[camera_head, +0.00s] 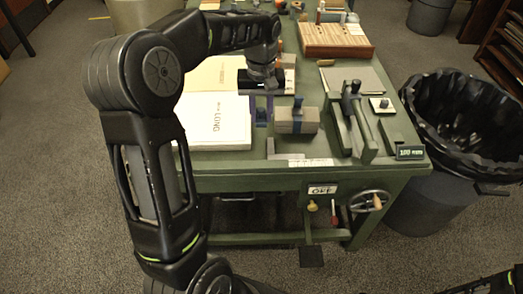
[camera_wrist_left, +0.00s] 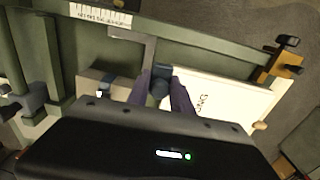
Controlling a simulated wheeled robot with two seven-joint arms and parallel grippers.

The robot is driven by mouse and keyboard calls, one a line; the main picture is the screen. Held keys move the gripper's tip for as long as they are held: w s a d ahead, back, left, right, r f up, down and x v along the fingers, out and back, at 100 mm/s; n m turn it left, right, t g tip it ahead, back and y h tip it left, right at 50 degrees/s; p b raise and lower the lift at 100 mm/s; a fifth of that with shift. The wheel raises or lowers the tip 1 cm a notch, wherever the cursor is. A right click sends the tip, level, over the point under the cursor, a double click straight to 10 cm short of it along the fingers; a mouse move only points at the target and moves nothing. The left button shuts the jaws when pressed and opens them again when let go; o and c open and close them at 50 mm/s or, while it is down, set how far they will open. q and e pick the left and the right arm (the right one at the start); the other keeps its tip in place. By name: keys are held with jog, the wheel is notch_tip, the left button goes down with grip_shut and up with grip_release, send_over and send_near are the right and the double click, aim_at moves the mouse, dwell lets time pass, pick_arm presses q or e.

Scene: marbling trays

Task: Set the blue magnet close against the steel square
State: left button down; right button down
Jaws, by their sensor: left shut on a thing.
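The blue magnet (camera_head: 262,117) is a small dark blue piece between the purple fingers of my left gripper (camera_head: 261,108). In the left wrist view the magnet (camera_wrist_left: 160,80) shows between the two fingertips (camera_wrist_left: 161,93), which are shut on it. The steel square (camera_head: 286,155) is a grey L-shaped piece lying near the table's front edge. It also shows in the left wrist view (camera_wrist_left: 148,50), just beyond the magnet. A small gap seems to lie between them. I cannot tell whether the magnet touches the tabletop. My right gripper is not in view.
A thick white book (camera_head: 218,128) lies left of the magnet. A grey-brown block with a blue band (camera_head: 296,121) stands close on the right. Farther right is a green clamp-like fixture (camera_head: 355,125). A ruler label (camera_head: 311,162) is on the front edge.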

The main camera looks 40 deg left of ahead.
pick_arm(q)
jog(key=shift+f, duration=3.15)
notch_tip(320, 180, down, 4)
jog(key=shift+r+p, duration=0.15)
jog(key=shift+p, duration=0.3)
jog(key=shift+f+b, duration=0.45)
jog(key=shift+f, duration=0.1)
jog(key=shift+f, duration=0.1)
